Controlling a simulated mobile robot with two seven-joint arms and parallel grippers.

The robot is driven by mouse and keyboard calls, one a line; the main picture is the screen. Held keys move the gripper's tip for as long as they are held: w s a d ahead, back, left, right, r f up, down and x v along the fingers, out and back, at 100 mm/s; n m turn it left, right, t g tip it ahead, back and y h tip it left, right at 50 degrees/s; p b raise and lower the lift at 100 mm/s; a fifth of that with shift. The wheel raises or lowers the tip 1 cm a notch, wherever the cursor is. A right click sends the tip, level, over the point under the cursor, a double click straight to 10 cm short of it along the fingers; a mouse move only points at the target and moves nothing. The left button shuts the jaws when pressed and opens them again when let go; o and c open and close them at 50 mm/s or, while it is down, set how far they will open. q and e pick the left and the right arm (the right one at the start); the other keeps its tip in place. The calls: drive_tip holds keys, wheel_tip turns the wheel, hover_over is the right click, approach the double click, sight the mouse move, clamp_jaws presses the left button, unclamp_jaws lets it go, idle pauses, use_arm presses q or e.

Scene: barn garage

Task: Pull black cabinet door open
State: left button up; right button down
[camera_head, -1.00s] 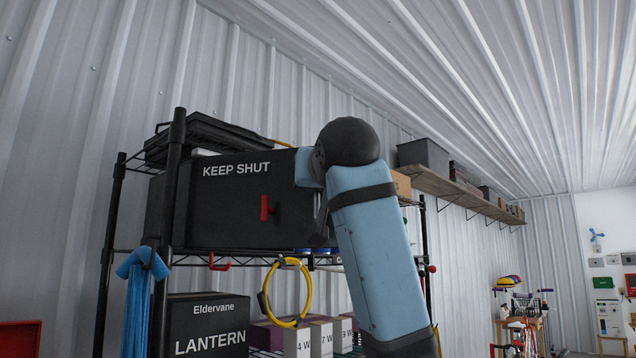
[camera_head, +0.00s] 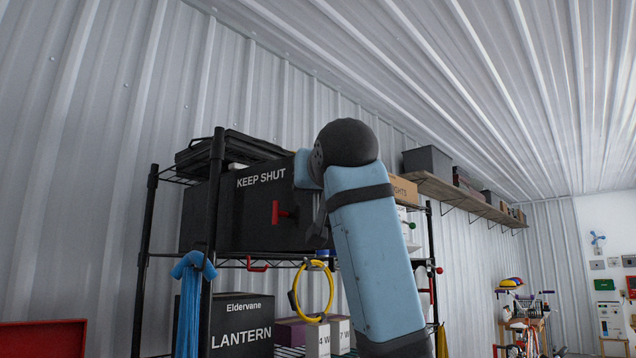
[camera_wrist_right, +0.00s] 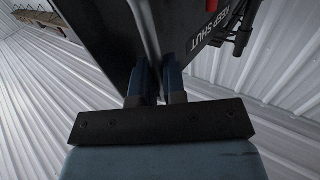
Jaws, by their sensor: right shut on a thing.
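The black cabinet (camera_head: 205,215) sits on an upper level of a black wire rack. Its door (camera_head: 255,230) faces me, marked "KEEP SHUT", with a red handle (camera_head: 281,212). The lettering shows on the right panel. How far the door stands open cannot be told. My left gripper is out of view.
A black case (camera_head: 235,147) lies above the cabinet. Below are a lantern box (camera_head: 237,325), a yellow cable coil (camera_head: 328,290) and blue straps (camera_head: 188,310) on the rack's left post (camera_head: 213,200). A wall shelf (camera_head: 460,190) runs behind my arm to the right.

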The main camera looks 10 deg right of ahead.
idle(0.3)
drive_tip(key=c, duration=1.2)
unclamp_jaws()
drive_tip(key=shift+a, duration=0.25)
drive_tip(key=s+b, duration=0.4)
drive_tip(key=s, duration=0.9)
drive_tip(key=shift+s, duration=0.4)
